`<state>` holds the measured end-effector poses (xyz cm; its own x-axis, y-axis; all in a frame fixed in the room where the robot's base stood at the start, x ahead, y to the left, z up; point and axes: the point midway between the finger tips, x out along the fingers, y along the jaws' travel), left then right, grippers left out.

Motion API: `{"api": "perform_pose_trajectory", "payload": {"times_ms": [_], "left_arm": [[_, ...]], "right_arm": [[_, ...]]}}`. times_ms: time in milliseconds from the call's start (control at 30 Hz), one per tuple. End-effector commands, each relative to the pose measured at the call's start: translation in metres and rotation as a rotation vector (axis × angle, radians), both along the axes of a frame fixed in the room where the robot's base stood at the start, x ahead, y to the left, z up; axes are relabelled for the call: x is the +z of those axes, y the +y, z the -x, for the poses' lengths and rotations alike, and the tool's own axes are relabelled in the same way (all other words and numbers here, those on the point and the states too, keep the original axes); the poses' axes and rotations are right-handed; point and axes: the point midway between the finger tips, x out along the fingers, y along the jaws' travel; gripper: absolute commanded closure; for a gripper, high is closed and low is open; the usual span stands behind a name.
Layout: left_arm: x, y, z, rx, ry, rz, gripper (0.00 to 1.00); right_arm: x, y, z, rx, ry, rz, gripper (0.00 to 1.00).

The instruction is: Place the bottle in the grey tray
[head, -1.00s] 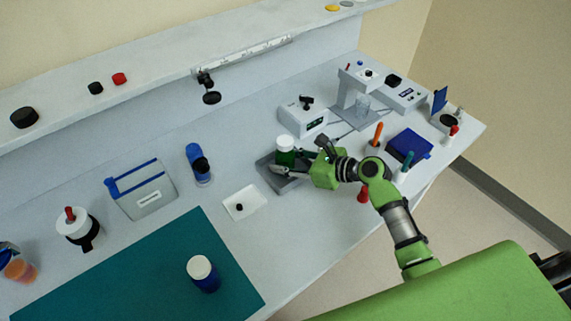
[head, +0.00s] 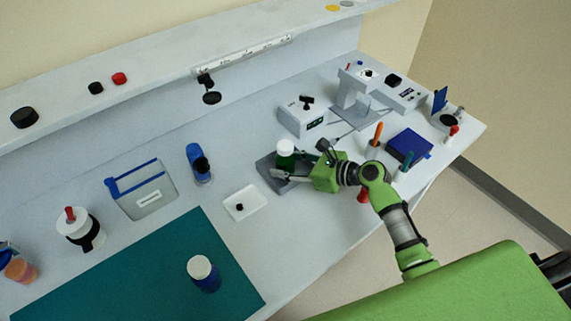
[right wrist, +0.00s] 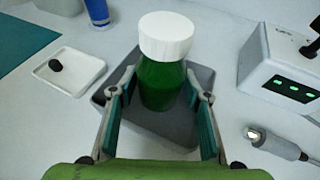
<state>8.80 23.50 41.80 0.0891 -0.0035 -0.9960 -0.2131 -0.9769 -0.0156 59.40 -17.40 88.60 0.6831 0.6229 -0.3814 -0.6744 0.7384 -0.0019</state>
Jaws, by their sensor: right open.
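A green bottle with a white cap (head: 285,155) stands upright in the grey tray (head: 267,174). In the right wrist view the bottle (right wrist: 162,75) shows between the two fingers, and the tray (right wrist: 199,78) shows beneath and around it. My right gripper (head: 292,168) is open around the bottle, with one finger on each side. In the right wrist view a gap shows between the bottle and the fingers of the gripper (right wrist: 160,100). The bottle's base looks to be on the tray floor. My left gripper is not in view.
A white dish (head: 245,203) with a small black item lies left of the tray. A white device with a green display (head: 303,117) stands behind it. A blue-and-white bottle (head: 204,273) stands on the teal mat (head: 130,270). A blue box (head: 409,146) is to the right.

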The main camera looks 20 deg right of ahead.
Motion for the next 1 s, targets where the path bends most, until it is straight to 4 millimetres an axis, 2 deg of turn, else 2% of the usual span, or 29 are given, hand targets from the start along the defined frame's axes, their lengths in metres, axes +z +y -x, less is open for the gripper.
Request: {"api": "perform_pose_trajectory", "payload": {"times_ms": [333,533,700,1000], "left_arm": [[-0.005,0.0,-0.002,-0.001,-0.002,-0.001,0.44],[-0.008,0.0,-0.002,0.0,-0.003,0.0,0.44],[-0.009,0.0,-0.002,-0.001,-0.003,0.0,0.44],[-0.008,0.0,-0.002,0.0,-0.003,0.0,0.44]], "right_arm": [[0.024,-0.045,0.049,-0.002,0.003,0.004,0.56],[0.037,-0.065,0.071,0.0,0.003,0.001,0.56],[0.043,-0.072,0.079,0.0,0.002,0.001,0.56],[0.044,-0.072,0.079,0.0,0.001,0.0,0.56]]}}
